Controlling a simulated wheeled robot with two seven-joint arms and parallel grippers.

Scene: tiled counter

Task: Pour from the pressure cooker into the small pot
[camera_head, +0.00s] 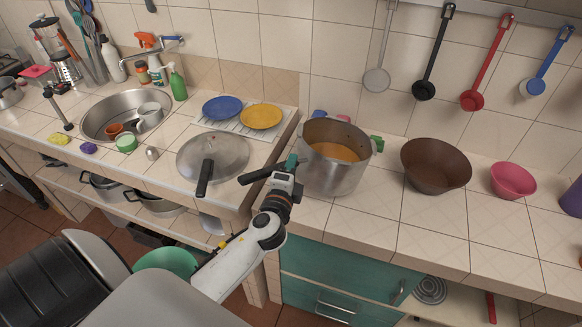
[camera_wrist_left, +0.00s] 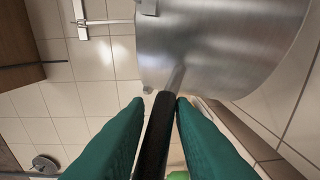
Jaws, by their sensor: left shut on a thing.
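The pressure cooker (camera_head: 325,180) is a steel pot without a lid, with orange liquid inside, near the middle of the counter. Its steel side fills the upper right of the left wrist view (camera_wrist_left: 215,50). My left gripper (camera_head: 288,170) is at its left side, with its green fingers (camera_wrist_left: 158,105) shut on the black handle (camera_wrist_left: 155,135). The cooker looks about upright; I cannot tell whether its base touches the counter. A dark brown, wide-mouthed vessel (camera_head: 436,165), seemingly the small pot, stands to its right, apart from it. My right gripper is not in view.
A lid with a black handle (camera_head: 225,150) lies left of the cooker. Blue (camera_head: 222,107) and yellow (camera_head: 261,116) plates sit behind it, near the sink (camera_head: 100,115). A pink bowl (camera_head: 513,180) stands right of the brown vessel. The front right counter is clear.

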